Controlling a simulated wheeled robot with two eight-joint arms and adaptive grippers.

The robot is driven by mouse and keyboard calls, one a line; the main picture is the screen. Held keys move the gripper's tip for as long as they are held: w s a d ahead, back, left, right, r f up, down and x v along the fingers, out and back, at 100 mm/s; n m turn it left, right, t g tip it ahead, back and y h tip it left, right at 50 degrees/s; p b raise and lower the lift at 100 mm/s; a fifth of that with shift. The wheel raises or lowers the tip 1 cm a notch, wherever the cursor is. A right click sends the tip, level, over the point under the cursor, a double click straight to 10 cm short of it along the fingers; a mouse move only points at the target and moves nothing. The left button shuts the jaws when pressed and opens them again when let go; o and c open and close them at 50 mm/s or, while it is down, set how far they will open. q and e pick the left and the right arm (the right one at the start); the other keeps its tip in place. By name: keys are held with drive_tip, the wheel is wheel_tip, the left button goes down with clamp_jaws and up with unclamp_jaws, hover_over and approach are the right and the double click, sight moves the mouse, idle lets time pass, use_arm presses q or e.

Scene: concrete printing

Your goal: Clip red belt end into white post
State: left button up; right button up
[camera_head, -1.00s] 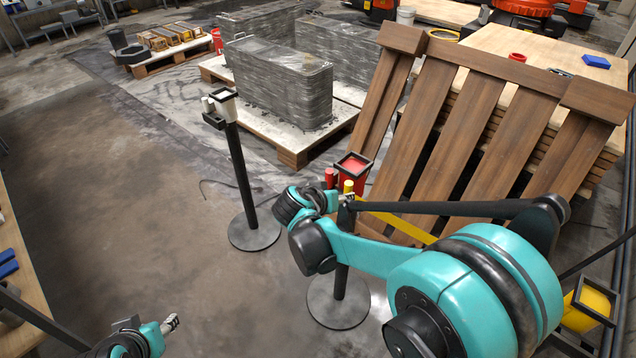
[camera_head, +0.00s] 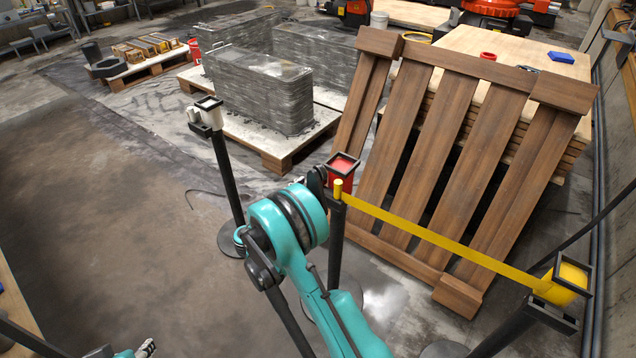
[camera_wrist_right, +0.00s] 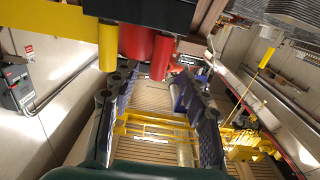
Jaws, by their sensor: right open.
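The white post (camera_head: 211,113) stands at the left in the head view, with a white head on a black pole.
A yellow post head (camera_head: 567,282) stands at the right, holding the belt's other side. A wooden pallet (camera_head: 455,150) leans behind the belt. Printed concrete blocks (camera_head: 262,90) sit on a low pallet behind the white post. The floor at left is clear.

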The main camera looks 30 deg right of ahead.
sight(316, 177)
drive_tip(key=b+x, duration=0.1)
drive_tip(key=x, duration=0.1)
drive_tip(key=r+x, duration=0.1)
drive_tip(key=x, duration=0.2)
drive_tip(key=shift+b, duration=0.4)
drive_tip(key=shift+r, duration=0.1)
clamp_jaws()
